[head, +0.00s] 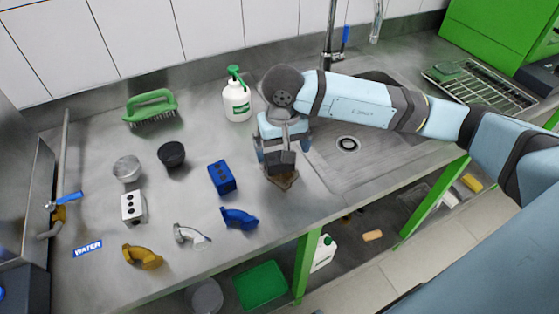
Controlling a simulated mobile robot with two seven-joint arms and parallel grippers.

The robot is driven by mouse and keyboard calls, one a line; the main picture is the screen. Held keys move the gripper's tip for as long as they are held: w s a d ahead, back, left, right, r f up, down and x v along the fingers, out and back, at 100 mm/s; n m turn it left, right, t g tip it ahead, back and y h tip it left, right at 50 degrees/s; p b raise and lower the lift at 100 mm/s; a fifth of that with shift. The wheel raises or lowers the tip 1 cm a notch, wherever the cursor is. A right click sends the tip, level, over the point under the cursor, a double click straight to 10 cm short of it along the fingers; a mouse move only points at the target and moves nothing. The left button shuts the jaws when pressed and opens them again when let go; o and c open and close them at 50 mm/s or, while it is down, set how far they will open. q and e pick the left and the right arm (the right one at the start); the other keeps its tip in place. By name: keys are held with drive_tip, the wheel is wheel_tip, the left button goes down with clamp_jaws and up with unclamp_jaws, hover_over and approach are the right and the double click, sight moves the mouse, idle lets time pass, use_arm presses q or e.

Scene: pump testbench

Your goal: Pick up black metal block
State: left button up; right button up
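The black metal block (280,162) is near the counter's front edge, just left of the sink. My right gripper (281,150) comes in from the right and is directly over the block, pointing down. Its fingers are on either side of the block. I cannot tell whether they touch it, and the gripper hides part of the block. A small brownish patch shows just below the block; I cannot tell what it is. My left gripper is not in view.
Left of the block are a blue block (222,177), a white block (133,208), blue (240,218), silver and brass (142,257) elbow pipes, and two cups. A spray bottle (237,102) and green brush (150,107) stand behind. The sink (350,165) is right.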

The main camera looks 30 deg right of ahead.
sight(280, 157)
drive_tip(key=f, duration=0.4)
drive_tip(key=shift+w+a+f, duration=0.2)
drive_tip(key=shift+w+f, duration=0.05)
drive_tip(key=shift+c, duration=0.5)
drive_tip(key=c, duration=1)
drive_tip(key=shift+r, duration=0.1)
